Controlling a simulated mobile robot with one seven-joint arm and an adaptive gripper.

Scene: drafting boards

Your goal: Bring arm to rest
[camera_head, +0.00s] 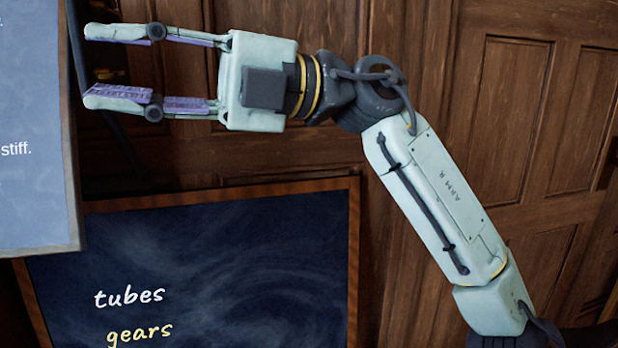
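My gripper (86,65) is at the upper left of the head view, pointing left. Its two fingers, with purple pads, are spread apart with nothing between them. The fingertips are close to the right edge of a pale grey-blue board in the picture; I cannot tell whether they touch it. My arm rises from the lower right, bends at a dark joint at the top middle and runs left to the gripper.
The pale board (30,200) with white text stands at the left edge. A dark chalkboard (240,270) with a wooden frame, reading "tubes" and "gears", is below my gripper. Brown wooden panelled doors (520,110) fill the background.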

